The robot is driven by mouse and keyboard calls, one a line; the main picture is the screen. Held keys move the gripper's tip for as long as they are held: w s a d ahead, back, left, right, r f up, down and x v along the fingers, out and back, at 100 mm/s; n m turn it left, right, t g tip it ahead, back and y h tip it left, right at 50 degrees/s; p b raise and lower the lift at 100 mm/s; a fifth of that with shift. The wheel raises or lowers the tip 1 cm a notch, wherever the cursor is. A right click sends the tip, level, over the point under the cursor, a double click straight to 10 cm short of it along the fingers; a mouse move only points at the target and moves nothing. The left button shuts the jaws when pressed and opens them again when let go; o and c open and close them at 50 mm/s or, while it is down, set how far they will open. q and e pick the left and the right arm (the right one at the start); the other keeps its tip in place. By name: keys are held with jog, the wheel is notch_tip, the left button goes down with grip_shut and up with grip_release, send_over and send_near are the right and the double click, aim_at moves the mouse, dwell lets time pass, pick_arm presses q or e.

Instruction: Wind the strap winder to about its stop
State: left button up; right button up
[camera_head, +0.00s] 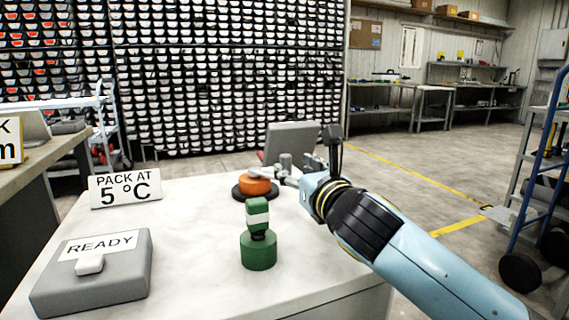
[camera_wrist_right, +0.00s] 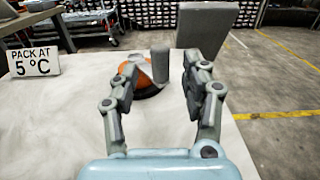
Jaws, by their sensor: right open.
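The strap winder (camera_head: 254,187) is an orange disc on a dark round base, standing on the white table. In the right wrist view the orange disc (camera_wrist_right: 130,70) shows with a grey crank arm and an upright grey crank knob (camera_wrist_right: 160,66). My right gripper (camera_head: 302,172) is at the winder's right side. In the wrist view its fingers (camera_wrist_right: 162,78) are spread, with the knob seen between them; I cannot tell whether either finger touches it. Part of the disc is hidden behind the left finger. My left gripper is not in view.
A green cylinder with a green-and-white top (camera_head: 259,250) stands in front of the winder. A grey READY box (camera_head: 95,272) and a "PACK AT 5 °C" sign (camera_head: 125,187) are on the left. A grey panel (camera_head: 291,137) stands behind the winder. The table's middle left is clear.

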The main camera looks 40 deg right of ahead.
aim_at(287, 164)
jog(key=b+x, duration=0.1)
jog(key=x, duration=0.4)
jog(key=shift+w+d, duration=0.1)
jog(key=shift+w, duration=0.15)
grip_shut()
jog(key=shift+w+f, duration=0.1)
jog(key=shift+f, duration=0.05)
dwell(0.4)
